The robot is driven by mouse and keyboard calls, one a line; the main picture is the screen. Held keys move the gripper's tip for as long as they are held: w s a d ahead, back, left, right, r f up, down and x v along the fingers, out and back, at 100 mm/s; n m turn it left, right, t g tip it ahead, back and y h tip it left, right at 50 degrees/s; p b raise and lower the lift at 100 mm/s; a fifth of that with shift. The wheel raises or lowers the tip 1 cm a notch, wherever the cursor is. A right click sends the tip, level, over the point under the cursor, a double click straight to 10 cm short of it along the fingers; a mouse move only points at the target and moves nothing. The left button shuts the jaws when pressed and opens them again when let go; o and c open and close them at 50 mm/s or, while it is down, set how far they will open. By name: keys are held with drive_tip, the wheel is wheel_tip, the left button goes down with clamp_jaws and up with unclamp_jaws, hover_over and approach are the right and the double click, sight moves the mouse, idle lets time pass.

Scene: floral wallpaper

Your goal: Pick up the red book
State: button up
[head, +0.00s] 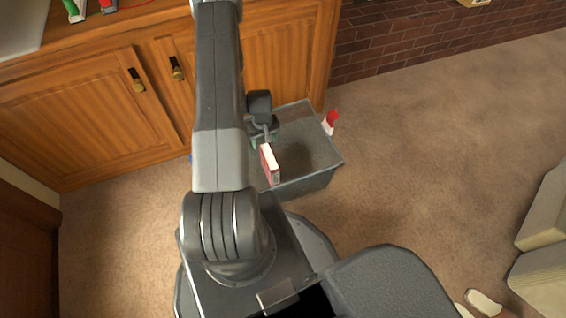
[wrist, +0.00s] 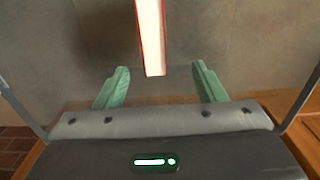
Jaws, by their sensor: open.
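The red book (head: 270,164) stands upright at the near left part of a grey open bin (head: 318,178), with its pale page edge facing up. In the wrist view the book (wrist: 151,40) shows as a narrow white edge with red covers. My gripper (wrist: 162,82) is open, with green fingers spread to the left and right of the book's near end. The book's end is just ahead of the fingertips, and I see no contact. In the head view my gripper (head: 262,133) is over the bin's left side, partly hidden by my arm.
A red and white object (head: 330,122) is at the bin's right rim. Wooden cabinets (head: 90,115) stand close behind and left of the bin. A brick wall (head: 420,40) lies behind.

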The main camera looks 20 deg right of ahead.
sight(269, 156)
drive_tip(key=shift+s+d+f, duration=0.1)
drive_tip(key=shift+d+f, duration=0.25)
drive_tip(key=shift+f, duration=0.2)
drive_tip(key=shift+d+f, duration=0.3)
drive_tip(key=shift+f, duration=0.2)
wheel_tip(269, 156, down, 7)
drive_tip(key=shift+f+b, duration=0.1)
drive_tip(key=shift+b, duration=0.9)
drive_tip(key=shift+s+a+f+b, duration=0.15)
drive_tip(key=shift+f+b, duration=0.15)
drive_tip(key=shift+f, duration=0.75)
drive_tip(key=shift+s+d+f+b, duration=0.1)
drive_tip(key=shift+f+b, duration=0.25)
drive_tip(key=shift+f, duration=0.7)
drive_tip(key=shift+s+a+f+b, duration=0.15)
drive_tip(key=shift+f+b, duration=0.15)
drive_tip(key=shift+f, duration=0.75)
drive_tip(key=shift+d+r, duration=0.1)
drive_tip(key=c, duration=1.4)
